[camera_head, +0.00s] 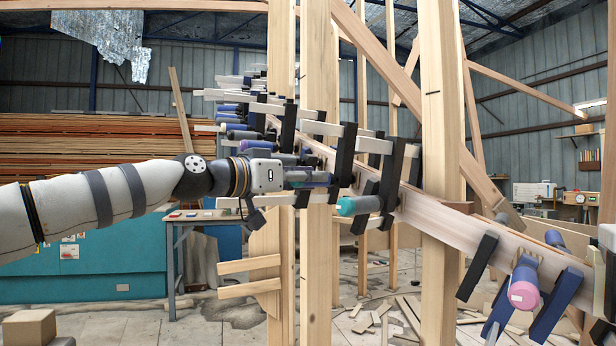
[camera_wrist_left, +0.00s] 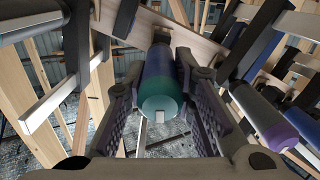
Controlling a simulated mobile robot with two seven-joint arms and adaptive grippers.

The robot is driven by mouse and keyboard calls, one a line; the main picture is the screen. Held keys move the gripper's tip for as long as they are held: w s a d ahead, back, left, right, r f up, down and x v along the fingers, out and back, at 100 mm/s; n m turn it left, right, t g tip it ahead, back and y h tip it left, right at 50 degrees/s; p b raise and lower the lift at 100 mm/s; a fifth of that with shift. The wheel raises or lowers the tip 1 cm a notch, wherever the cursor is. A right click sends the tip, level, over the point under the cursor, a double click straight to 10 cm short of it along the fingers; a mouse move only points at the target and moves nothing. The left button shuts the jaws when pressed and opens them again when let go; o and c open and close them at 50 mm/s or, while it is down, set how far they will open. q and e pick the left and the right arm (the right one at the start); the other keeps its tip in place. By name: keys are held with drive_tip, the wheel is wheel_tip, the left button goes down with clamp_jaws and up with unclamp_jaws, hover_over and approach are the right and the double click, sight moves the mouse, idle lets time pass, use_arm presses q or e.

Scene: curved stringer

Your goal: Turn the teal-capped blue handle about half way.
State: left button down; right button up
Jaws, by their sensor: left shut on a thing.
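The teal-capped blue handle (camera_wrist_left: 158,72) shows in the left wrist view, its round teal cap facing the camera and its far end at a wooden beam. My left gripper (camera_wrist_left: 161,90) is shut on it, one dark padded finger on each side. In the head view my left gripper (camera_head: 308,179) reaches in from the left to the clamp row, and its fingers partly hide the handle. How far the handle is turned cannot be told. My right gripper is not in view.
A second teal-capped handle (camera_head: 360,205) sits just below and right of my left gripper. A purple-capped handle (camera_wrist_left: 262,118) is to the right in the wrist view. Dark clamps line the curved wooden stringer (camera_head: 455,225). Upright posts (camera_head: 319,90) stand close by. A pink-capped handle (camera_head: 523,290) is lower right.

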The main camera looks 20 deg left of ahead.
use_arm(q)
drive_tip(key=n+p, duration=0.1)
drive_tip(key=n, duration=0.2)
drive_tip(key=shift+s+r, duration=0.1)
drive_tip(key=shift+r, duration=0.1)
drive_tip(key=n+p, duration=0.1)
drive_tip(key=n, duration=0.3)
drive_tip(key=shift+f+n, duration=0.1)
drive_tip(key=shift+n, duration=0.3)
drive_tip(key=n+p, duration=0.1)
drive_tip(key=n, duration=0.4)
drive_tip(key=shift+a+f, duration=0.1)
drive_tip(key=shift+f, duration=0.05)
drive_tip(key=shift+f+n+p, duration=0.15)
drive_tip(key=shift+n+p, duration=0.3)
drive_tip(key=shift+n, duration=1.55)
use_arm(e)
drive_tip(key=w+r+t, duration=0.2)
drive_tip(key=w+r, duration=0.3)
use_arm(q)
drive_tip(key=shift+w, duration=0.2)
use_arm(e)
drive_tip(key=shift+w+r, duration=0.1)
use_arm(q)
drive_tip(key=c, duration=1.3)
unclamp_jaws()
drive_tip(key=shift+c, duration=0.2)
